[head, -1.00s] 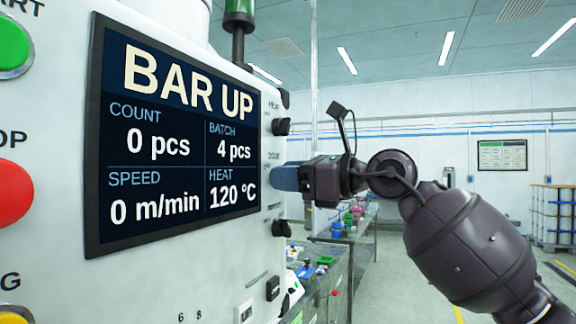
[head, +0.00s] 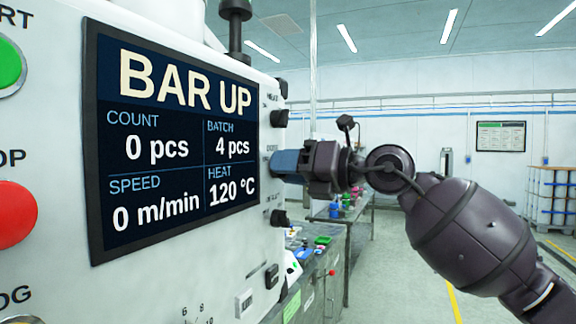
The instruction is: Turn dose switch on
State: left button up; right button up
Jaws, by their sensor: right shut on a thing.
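The dose switch is hidden behind my right gripper, at the right edge of the white control panel (head: 165,270). My right gripper (head: 284,163), with blue fingers, is shut on it, close against the panel face. A small label (head: 272,148) just above the fingers is too small to read surely. The screen (head: 180,140) reads BAR UP, count 0 pcs, batch 4 pcs, speed 0 m/min and heat 120 °C. My left gripper is not in view.
Black knobs sit above (head: 280,118) and below (head: 279,218) my right gripper, with another lower down (head: 271,276). Green (head: 8,66) and red (head: 14,213) buttons are at far left. A bench (head: 318,285) with coloured items stands behind.

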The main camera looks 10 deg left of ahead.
dwell(0.4)
jog(key=o, duration=0.9)
jog(key=s+d+b, duration=0.2)
jog(key=d, duration=0.8)
jog(key=shift+d, duration=0.35)
